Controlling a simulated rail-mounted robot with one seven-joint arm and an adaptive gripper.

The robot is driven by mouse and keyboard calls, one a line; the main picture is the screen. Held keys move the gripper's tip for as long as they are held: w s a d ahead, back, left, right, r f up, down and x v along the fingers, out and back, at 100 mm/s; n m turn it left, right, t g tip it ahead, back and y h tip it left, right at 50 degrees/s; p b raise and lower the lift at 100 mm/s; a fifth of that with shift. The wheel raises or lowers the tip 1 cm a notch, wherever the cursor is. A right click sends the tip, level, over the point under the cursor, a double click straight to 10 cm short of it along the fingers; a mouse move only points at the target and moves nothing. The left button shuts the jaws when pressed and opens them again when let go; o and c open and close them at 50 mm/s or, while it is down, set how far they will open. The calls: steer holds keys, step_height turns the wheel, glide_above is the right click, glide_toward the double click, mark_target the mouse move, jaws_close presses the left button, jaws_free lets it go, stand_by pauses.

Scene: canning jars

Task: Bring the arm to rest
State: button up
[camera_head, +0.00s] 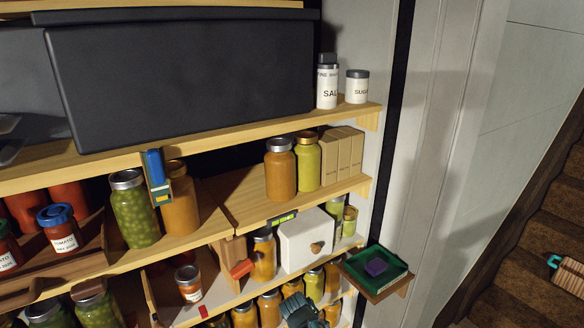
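My gripper (302,311), dark grey with teal parts, shows at the bottom edge of the head view, right of centre. It is in front of the lowest visible row of jars. Only a small part of it is in view, and the rest of my arm is below the frame. I cannot make out its fingers clearly, nor whether it holds anything.
Wooden shelves (215,126) carry several jars, including a green one (132,213) and an orange one (281,170). A white box (305,240) stands above my gripper. A green tray (358,263) with a purple block (376,267) juts out at right.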

steer(key=s+d+f+m+g+y, duration=0.1)
steer(key=s+d+f+m+g, duration=0.1)
steer(key=s+f, duration=0.5)
steer(key=s+d+f+m+g+y, duration=0.1)
steer(key=s+d+f+m+g, duration=0.2)
steer(key=s, duration=1.3)
steer(key=s+d+f+m+g+y, duration=0.2)
steer(key=s+f+m, duration=0.3)
steer(key=s+f, duration=0.7)
steer(key=shift+d+f+m+g, duration=0.3)
steer(key=shift+d+f+g, duration=0.25)
steer(key=shift+d+g, duration=0.25)
